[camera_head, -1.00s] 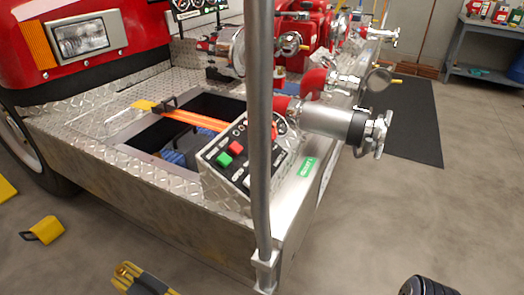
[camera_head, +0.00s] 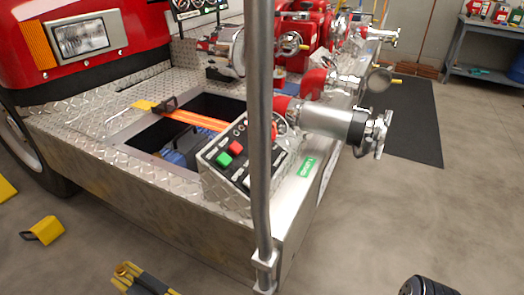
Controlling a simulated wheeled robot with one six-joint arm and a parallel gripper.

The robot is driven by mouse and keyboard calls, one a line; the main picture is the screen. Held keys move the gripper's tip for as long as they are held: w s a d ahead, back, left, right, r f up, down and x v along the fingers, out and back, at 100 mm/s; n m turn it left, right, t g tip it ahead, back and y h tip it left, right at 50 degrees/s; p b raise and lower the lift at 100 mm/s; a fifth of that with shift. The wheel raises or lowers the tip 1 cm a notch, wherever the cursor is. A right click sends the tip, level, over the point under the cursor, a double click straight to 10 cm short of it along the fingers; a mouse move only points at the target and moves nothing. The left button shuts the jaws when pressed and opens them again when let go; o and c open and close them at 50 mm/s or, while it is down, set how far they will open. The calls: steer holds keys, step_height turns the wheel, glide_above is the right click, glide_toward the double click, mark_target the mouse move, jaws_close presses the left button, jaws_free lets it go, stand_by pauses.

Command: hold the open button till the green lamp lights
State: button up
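A control box (camera_head: 212,172) with a sloped dark panel stands on the front corner of the diamond-plate bumper deck. Its panel carries a green button (camera_head: 223,159) and a red button (camera_head: 236,148). Small round fittings (camera_head: 238,130) sit near the panel's upper edge; none shows a clear green glow. The panel's labels are too small to read, so I cannot tell which button is marked open. The vertical grey pole hides part of the panel's right side.
A grey pole (camera_head: 259,120) rises in front of the box. Left of the box is an open well (camera_head: 205,108) with an orange strap (camera_head: 196,119). A capped pipe (camera_head: 335,122) juts out right. A yellow chock (camera_head: 45,230) lies on the floor.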

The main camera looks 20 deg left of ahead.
jaws_close()
stand_by(0.8)
